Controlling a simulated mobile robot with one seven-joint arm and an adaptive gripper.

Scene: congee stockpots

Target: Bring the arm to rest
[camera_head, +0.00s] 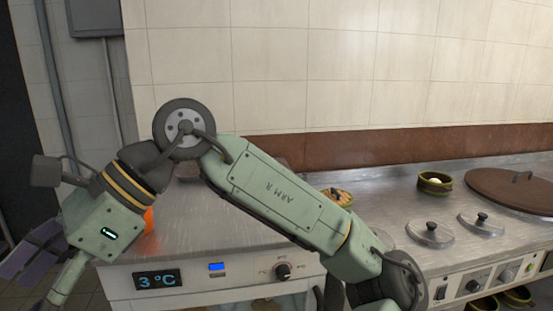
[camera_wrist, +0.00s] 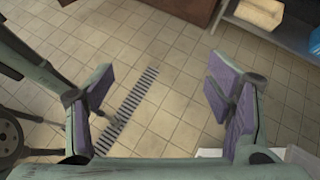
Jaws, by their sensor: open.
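My green arm (camera_head: 290,190) is bent across the front of the steel counter, with its elbow raised near the tiled wall. My gripper (camera_wrist: 158,95) is open, its purple-padded fingers wide apart with only the tiled floor and a slotted drain visible between them. In the head view the gripper (camera_head: 35,250) hangs at the far left, off the counter's left end and pointing down and left. It holds nothing. Part of the counter is hidden behind the arm.
The steel counter (camera_head: 400,195) carries two glass lids (camera_head: 430,232), an olive pot (camera_head: 434,184) and a large brown lid (camera_head: 515,190). An orange item (camera_head: 149,219) is partly hidden behind my wrist. A blue item (camera_wrist: 286,18) shows on a shelf.

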